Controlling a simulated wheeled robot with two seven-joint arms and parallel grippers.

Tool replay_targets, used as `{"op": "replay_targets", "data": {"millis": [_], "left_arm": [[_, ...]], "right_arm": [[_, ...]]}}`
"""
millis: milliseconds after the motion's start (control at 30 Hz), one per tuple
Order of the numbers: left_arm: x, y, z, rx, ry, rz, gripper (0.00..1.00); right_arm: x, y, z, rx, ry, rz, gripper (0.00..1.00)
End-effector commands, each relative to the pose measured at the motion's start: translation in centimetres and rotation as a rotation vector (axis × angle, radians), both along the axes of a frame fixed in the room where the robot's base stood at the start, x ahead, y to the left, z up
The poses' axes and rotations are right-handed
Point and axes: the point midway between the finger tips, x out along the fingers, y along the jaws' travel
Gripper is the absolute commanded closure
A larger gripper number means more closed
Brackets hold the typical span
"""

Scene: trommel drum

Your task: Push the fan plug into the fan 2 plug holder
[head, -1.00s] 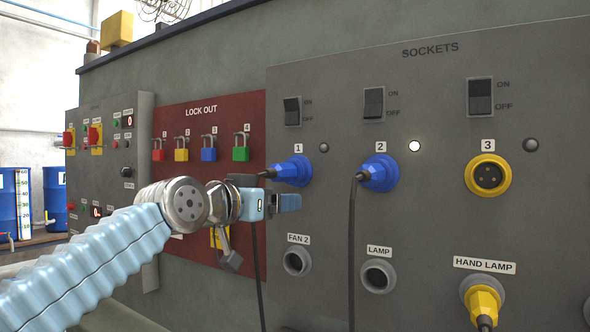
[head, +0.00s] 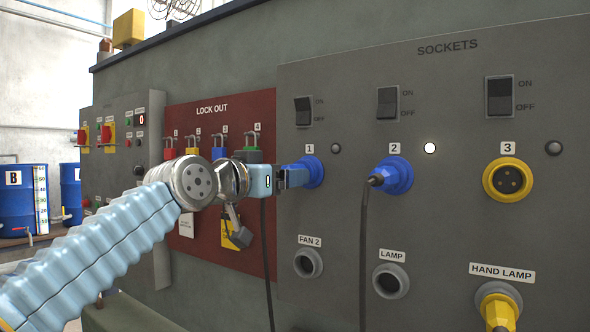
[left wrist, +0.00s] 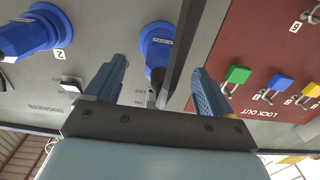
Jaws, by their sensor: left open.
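A blue plug (head: 314,171) sits in socket 1 on the grey sockets panel, and its dark cable hangs down behind my gripper. It also shows in the left wrist view (left wrist: 156,50). The fan 2 plug holder (head: 308,263) is an empty grey ring below it, under the FAN 2 label. My left gripper (head: 291,177) is open at the plug's rear end. In the left wrist view its two blue fingers (left wrist: 157,88) stand on either side of the plug's rear and cable, with gaps visible. My right gripper is not in view.
Socket 2 holds another blue plug (head: 391,176) with a hanging cable. The lamp holder (head: 390,281) is empty, and a yellow plug (head: 497,306) sits in the hand lamp holder. Yellow socket 3 (head: 507,179) is empty. Padlocks hang on the red lock out board (head: 190,118) at left.

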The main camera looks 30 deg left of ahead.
Motion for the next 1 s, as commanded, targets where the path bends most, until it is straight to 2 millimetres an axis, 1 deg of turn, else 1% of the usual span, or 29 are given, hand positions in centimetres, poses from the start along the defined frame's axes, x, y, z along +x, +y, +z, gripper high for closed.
{"op": "replay_targets", "data": {"millis": [33, 200, 400, 600, 1000], "left_arm": [[0.8, -0.1, 0.2, 0.000, 0.002, 0.000, 0.17], [3.1, -0.2, 0.1, 0.000, 0.001, 0.000, 0.17], [4.6, -0.3, 0.1, -0.002, -0.001, 0.000, 0.17], [5.1, -0.4, 0.0, -0.001, -0.001, 0.000, 0.17], [5.1, -0.4, 0.0, -0.001, 0.000, 0.000, 0.17]], "right_arm": [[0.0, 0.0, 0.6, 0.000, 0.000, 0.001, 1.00], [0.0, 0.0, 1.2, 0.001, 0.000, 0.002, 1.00], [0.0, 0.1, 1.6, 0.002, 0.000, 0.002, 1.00], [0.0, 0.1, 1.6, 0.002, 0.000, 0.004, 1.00], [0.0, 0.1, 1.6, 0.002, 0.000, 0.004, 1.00]]}}
